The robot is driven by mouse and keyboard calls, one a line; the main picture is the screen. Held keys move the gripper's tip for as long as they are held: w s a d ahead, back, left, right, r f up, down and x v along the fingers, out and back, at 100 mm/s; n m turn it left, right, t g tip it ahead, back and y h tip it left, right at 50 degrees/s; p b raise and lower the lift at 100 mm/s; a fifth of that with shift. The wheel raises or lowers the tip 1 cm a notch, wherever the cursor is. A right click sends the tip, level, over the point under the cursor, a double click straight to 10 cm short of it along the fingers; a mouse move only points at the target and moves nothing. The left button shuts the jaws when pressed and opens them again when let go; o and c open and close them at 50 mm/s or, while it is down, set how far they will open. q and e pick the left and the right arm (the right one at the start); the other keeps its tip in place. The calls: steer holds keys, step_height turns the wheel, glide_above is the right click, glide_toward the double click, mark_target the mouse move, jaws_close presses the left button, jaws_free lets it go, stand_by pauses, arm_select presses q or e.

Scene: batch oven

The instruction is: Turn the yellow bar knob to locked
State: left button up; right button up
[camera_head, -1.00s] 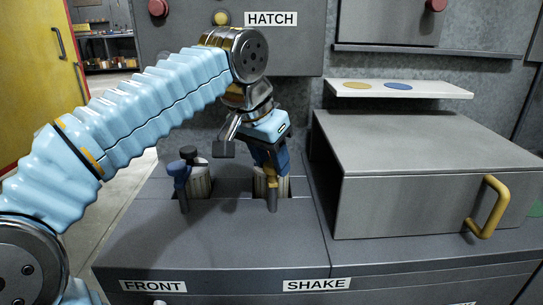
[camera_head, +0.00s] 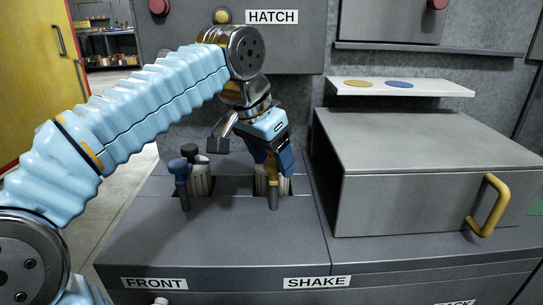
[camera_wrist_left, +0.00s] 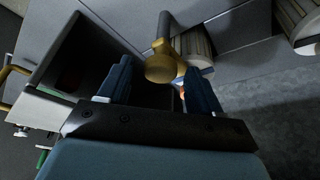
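My left gripper (camera_head: 277,162) points down over the slot above the SHAKE label (camera_head: 317,282). In the left wrist view its two blue fingers (camera_wrist_left: 160,68) are apart. A yellow lever end (camera_wrist_left: 162,64) on a grey rod shows between them, closer to the right finger; whether it touches is unclear. In the head view this yellow end (camera_head: 272,172) is partly covered by the fingers. A round yellow knob (camera_head: 221,17) sits on the upright panel beside the HATCH label (camera_head: 271,17); its bar shape and setting cannot be made out. My right gripper is out of view.
A dark blue lever (camera_head: 180,172) stands in the slot left of my gripper, above the FRONT label (camera_head: 154,284). A grey box (camera_head: 400,200) with a yellow handle (camera_head: 487,207) is at right. A white shelf (camera_head: 440,90) is behind it.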

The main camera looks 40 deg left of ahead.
arm_select(q)
steer(key=v, duration=1.3)
steer(key=shift+s+r+p, duration=0.2)
steer(key=shift+r+p, duration=0.15)
steer(key=shift+r, duration=0.05)
